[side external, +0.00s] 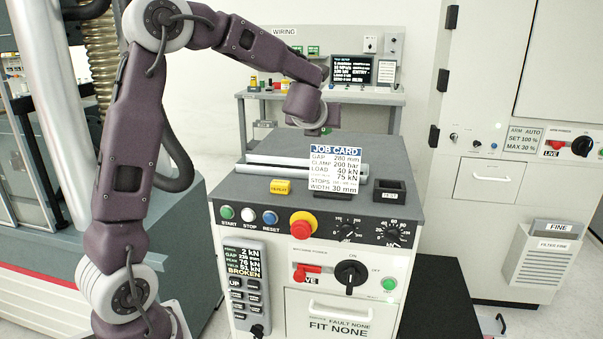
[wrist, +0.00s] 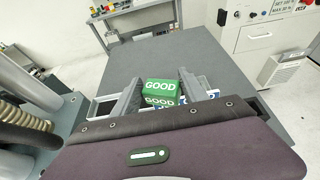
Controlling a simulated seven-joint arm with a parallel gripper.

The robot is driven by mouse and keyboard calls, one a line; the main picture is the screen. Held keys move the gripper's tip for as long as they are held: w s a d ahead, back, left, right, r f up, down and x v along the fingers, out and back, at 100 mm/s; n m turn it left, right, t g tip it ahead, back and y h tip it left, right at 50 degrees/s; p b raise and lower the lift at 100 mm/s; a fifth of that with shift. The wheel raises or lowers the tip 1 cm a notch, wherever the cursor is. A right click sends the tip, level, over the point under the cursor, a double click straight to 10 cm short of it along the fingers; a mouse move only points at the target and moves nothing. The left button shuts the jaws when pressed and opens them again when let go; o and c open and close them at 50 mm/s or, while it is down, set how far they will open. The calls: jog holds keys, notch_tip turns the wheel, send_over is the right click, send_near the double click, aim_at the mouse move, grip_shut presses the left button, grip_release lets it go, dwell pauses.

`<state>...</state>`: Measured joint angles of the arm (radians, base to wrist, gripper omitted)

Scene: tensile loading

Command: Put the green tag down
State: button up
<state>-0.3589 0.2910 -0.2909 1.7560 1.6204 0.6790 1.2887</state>
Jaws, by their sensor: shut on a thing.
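The green tag (wrist: 162,87), a small block marked GOOD on two faces, sits between the fingers of my gripper (wrist: 168,82) in the wrist view. My gripper is shut on it, above the grey top of the machine (wrist: 165,50). In the side view my wrist is over the back of the machine top (side external: 417,213).
A yellow tag (side external: 280,186) lies on the machine top left of the card. A dark box marked TEST (side external: 389,196) is to its right. The front edge carries buttons and a red knob (side external: 302,224). A wiring bench (side external: 365,98) stands behind, a cabinet (side external: 490,183) at right.

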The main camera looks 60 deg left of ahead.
jog(key=s+a+f+n+g+y, duration=0.1)
jog(key=a+n+g+y, duration=0.1)
jog(key=a, duration=0.8)
jog(key=s+a+n+g+y, duration=0.1)
jog(key=s+a+n+g, duration=0.1)
jog(key=a, duration=0.8)
notch_tip(320, 180, down, 15)
jog(key=shift+r, duration=0.1)
jog(key=shift+f, duration=0.4)
